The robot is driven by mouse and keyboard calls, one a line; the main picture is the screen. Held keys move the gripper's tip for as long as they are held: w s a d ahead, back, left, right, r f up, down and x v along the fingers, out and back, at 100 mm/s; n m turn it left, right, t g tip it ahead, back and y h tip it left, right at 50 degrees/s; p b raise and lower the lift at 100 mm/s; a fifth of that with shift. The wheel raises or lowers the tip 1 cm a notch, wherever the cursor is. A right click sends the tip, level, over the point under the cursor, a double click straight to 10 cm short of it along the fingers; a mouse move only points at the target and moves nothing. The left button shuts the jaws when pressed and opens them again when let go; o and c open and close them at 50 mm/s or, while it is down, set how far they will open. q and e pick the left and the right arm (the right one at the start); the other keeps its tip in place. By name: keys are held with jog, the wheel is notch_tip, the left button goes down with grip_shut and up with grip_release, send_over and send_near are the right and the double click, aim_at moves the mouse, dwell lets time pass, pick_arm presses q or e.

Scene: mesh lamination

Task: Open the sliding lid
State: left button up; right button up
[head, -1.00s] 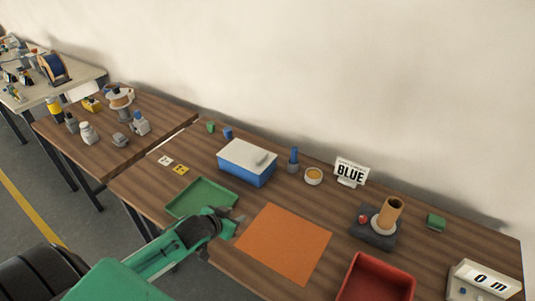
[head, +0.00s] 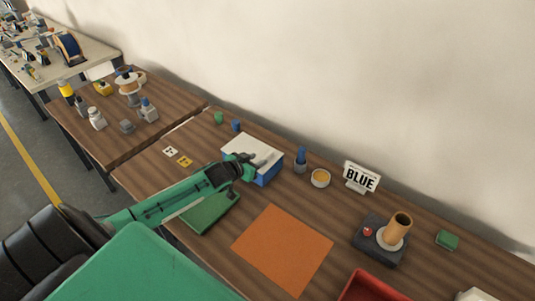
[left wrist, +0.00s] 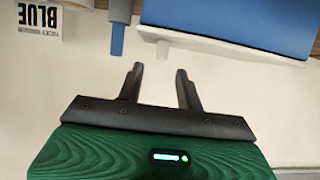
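The box has a blue body (head: 268,176) and a white lid (head: 238,144), and stands at the back of the wooden table in the head view. The lid looks closed. My left gripper (head: 252,164) is over the box's near side and hides part of the lid and body. In the left wrist view the picture is inverted; my left gripper (left wrist: 160,72) has its two fingers apart with nothing between them. A small pale tab on the lid (left wrist: 163,48) shows just beyond the fingertips, apart from them. My right gripper is not in view.
A blue bottle (head: 301,158), an orange-filled cup (head: 320,178) and a BLUE sign (head: 361,178) stand right of the box. A green tray (head: 212,213) lies partly under my arm. An orange mat (head: 283,248) lies in front. A red bin (head: 378,287) is nearer.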

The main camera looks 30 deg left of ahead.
aim_at(266, 156)
pick_arm(q)
jog(key=shift+p+x, duration=0.3)
jog(key=shift+x, duration=0.95)
jog(key=x, duration=0.3)
jog(key=shift+w+p, duration=0.1)
jog(key=shift+p, duration=0.2)
jog(key=shift+w+d+f, duration=0.1)
jog(key=shift+w+f, duration=0.2)
jog(key=shift+w, duration=0.35)
jog(key=shift+c, duration=0.7)
grip_shut()
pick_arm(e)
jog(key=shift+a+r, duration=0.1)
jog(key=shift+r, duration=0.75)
